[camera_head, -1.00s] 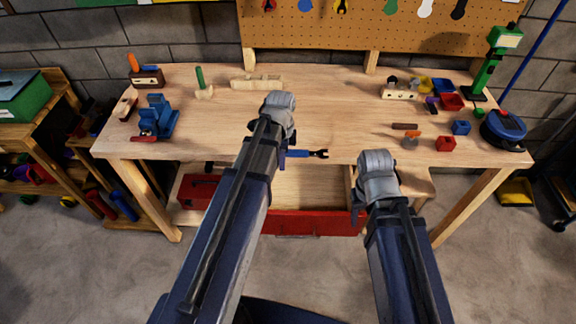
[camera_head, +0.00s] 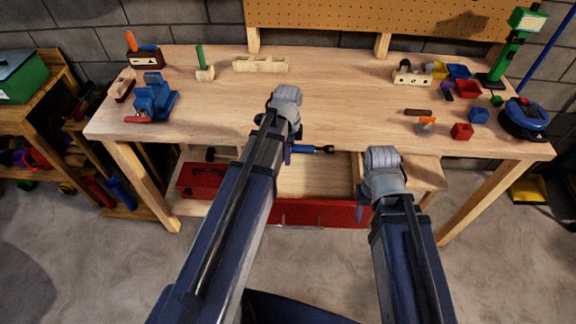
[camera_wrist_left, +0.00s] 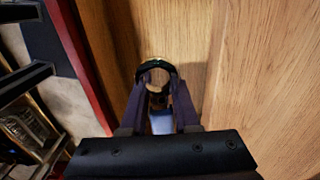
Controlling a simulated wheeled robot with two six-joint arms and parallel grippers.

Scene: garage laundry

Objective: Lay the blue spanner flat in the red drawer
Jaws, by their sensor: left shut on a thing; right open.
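The blue spanner (camera_head: 318,149) is in my left gripper (camera_head: 289,153), which is shut on its handle. In the head view its dark open jaw points right, close to the bench's front edge. The left wrist view shows the spanner's ring end (camera_wrist_left: 156,76) and blue handle (camera_wrist_left: 162,122) between the fingers, over bare wood. The red drawer (camera_head: 310,213) is pulled out below the bench top, with a pale wooden inside. The spanner appears above its back part; the height gap is unclear. My right gripper (camera_head: 366,203) is open, near the drawer's right front corner.
A red toolbox (camera_head: 200,180) is on the lower shelf left of the drawer. The drawer's visible floor looks clear.

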